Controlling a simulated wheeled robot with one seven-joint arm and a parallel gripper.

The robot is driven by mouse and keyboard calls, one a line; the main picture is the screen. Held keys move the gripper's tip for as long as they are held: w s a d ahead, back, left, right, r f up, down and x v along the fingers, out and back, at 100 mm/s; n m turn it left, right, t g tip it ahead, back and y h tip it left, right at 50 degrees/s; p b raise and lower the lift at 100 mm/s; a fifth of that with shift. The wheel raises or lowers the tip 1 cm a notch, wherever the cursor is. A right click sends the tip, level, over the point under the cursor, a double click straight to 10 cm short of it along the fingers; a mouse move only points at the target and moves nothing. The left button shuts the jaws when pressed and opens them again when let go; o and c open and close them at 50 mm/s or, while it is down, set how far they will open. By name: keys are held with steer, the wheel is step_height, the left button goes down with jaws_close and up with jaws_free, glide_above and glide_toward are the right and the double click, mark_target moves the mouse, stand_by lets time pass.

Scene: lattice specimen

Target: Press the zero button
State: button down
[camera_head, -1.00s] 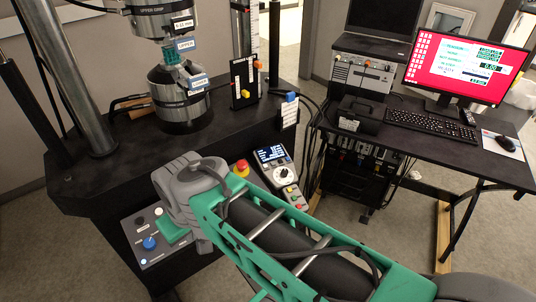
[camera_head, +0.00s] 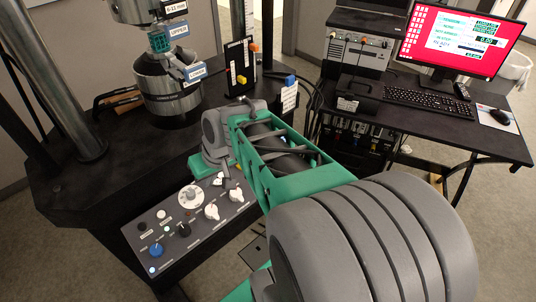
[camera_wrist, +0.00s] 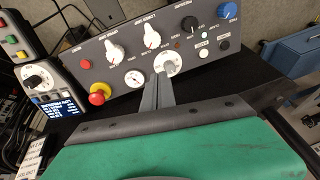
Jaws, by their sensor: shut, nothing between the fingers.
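The sloped control panel (camera_head: 205,240) stands at the front of the test machine. It also shows in the wrist view (camera_wrist: 85,72), with knobs, a gauge and small buttons (camera_wrist: 203,53). The handset (camera_wrist: 62,82) with a screen and red, yellow and green buttons (camera_wrist: 21,54) is at the left of the wrist view. In the head view my arm hides it. I cannot read which button is zero. My gripper (camera_wrist: 160,77) is shut and empty. Its tips overlap the lower edge of a white dial (camera_wrist: 168,63); contact cannot be told. In the head view the fingertips are unclear.
A red mushroom button (camera_wrist: 98,95) sits on the panel beside the gauge (camera_wrist: 134,78). The machine's grips (camera_head: 168,85) and steel column (camera_head: 65,90) stand behind. A desk (camera_head: 450,125) with a monitor (camera_head: 463,38) is at the right.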

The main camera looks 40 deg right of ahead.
steer(key=w+d+f+m+t+p, duration=0.1)
steer(key=d+m+t, duration=0.5)
steer(key=d, duration=2)
steer(key=shift+w+f+m+t, duration=0.15)
steer(key=shift+f+m+t, duration=0.15)
steer(key=shift+t, duration=0.7)
steer(key=f+b, duration=0.2)
steer(key=w+f+b, duration=0.1)
steer(key=f+b, duration=0.1)
steer(key=f, duration=0.1)
steer(key=w+f+b, duration=0.1)
steer(key=f+b, duration=0.1)
steer(key=f, duration=0.1)
steer(key=shift+w+f, duration=0.15)
steer(key=shift+f, duration=0.1)
steer(key=shift+w+f+b, duration=0.1)
steer(key=shift+f+b, duration=0.3)
steer(key=shift+b, duration=0.1)
